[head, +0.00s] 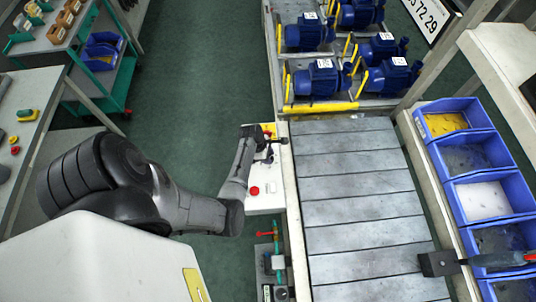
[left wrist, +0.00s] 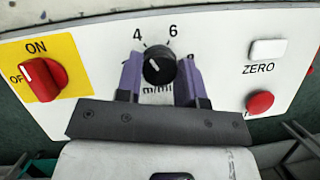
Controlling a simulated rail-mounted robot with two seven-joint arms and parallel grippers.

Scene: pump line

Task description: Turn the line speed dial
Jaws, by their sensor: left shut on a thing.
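The line speed dial (left wrist: 159,66) is a round black knob with a white pointer mark, on a white panel (left wrist: 215,60) with the numbers 4, 6 and 8 around it. In the left wrist view my left gripper (left wrist: 160,72) has its two purple fingers on either side of the dial, shut on it. In the head view my left gripper (head: 267,152) is at the upper part of the control panel (head: 265,197), beside the conveyor, and the dial is hard to make out there. My right gripper is not in view.
Near the dial are a red ON/OFF switch (left wrist: 43,79), a white ZERO button (left wrist: 267,49) and a red button (left wrist: 260,102). The slatted conveyor (head: 360,190) is clear below the blue pumps (head: 318,77). Blue bins (head: 465,158) line the right side, with a dark-headed tool (head: 438,263) lying near them.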

